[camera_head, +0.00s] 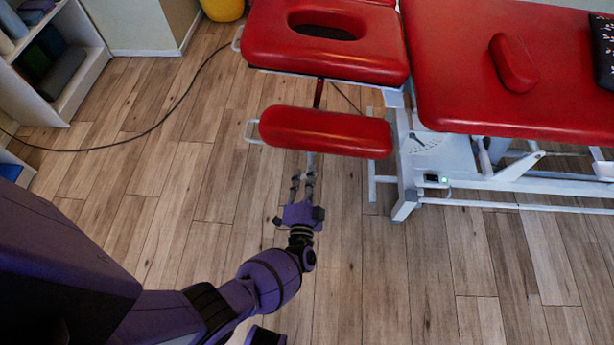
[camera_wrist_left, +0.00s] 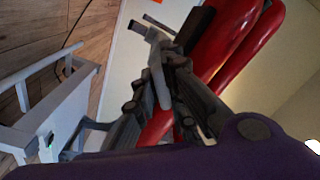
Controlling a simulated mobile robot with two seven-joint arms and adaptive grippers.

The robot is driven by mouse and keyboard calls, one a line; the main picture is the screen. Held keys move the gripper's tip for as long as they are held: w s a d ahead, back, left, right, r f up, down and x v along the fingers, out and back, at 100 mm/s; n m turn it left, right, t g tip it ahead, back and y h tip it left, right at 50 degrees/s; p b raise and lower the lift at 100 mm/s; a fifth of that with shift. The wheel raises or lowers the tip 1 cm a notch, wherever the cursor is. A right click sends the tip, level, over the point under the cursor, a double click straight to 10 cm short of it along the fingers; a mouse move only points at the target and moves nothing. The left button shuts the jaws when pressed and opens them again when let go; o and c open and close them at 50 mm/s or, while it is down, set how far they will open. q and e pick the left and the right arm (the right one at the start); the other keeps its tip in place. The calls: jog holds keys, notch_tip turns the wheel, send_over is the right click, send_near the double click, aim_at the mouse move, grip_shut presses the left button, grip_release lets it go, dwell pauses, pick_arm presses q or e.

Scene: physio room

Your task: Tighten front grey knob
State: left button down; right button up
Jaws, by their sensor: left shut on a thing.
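The red front armrest pad (camera_head: 326,131) of the treatment table is low at its near left side. My left gripper (camera_head: 310,172) reaches up from the floor side to just below the pad's near edge. Its dark fingers are closed around a light grey part under the pad, which I take to be the front grey knob. In the left wrist view the fingers of my left gripper (camera_wrist_left: 165,62) meet around this light grey part (camera_wrist_left: 157,75), with red padding close behind. The fingers hide much of the knob. My right gripper is not in view.
The red face-hole headrest (camera_head: 375,50) and main table top (camera_head: 450,90) lie beyond the pad. The white table frame (camera_head: 405,180) stands just right of my gripper. A black cable (camera_head: 160,122) crosses the floor at left. Wooden floor (camera_head: 390,280) is clear in front.

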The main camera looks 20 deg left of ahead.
pick_arm(q)
jog(key=m, duration=0.2)
jog(key=m+p, duration=0.1)
jog(key=m, duration=0.1)
jog(key=shift+a+r, duration=0.1)
jog(key=shift+r, duration=0.1)
jog(key=shift+r+m, duration=0.1)
jog(key=shift+m, duration=1.9)
jog(key=c, duration=1.8)
grip_release()
